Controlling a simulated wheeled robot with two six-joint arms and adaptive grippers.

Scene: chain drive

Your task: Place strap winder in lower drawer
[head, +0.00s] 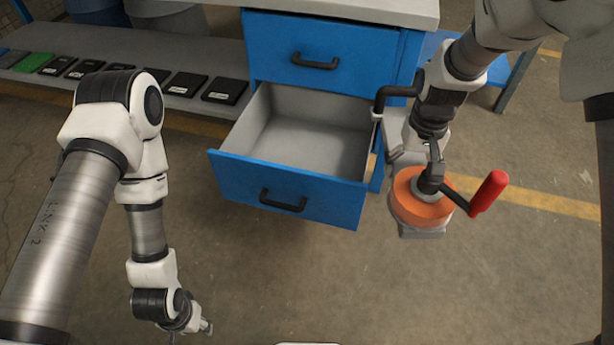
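The strap winder is an orange disc (420,207) with a grey base below it and a dark crank ending in a red handle (489,192). My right gripper (434,176) is shut on the winder at its top centre and holds it above the floor, to the right of the lower drawer. The lower drawer (285,188) is pulled open, with a blue front and a grey, empty interior. My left gripper (190,330) hangs at the bottom left, away from the drawer; its fingers are partly cut off by the frame edge.
The upper drawer (320,55) is shut, under a grey worktop (370,8). A low grey shelf (215,62) at the back left holds several dark flat items and a green one. The floor in front of the drawer is clear, with a yellow line (545,199) to the right.

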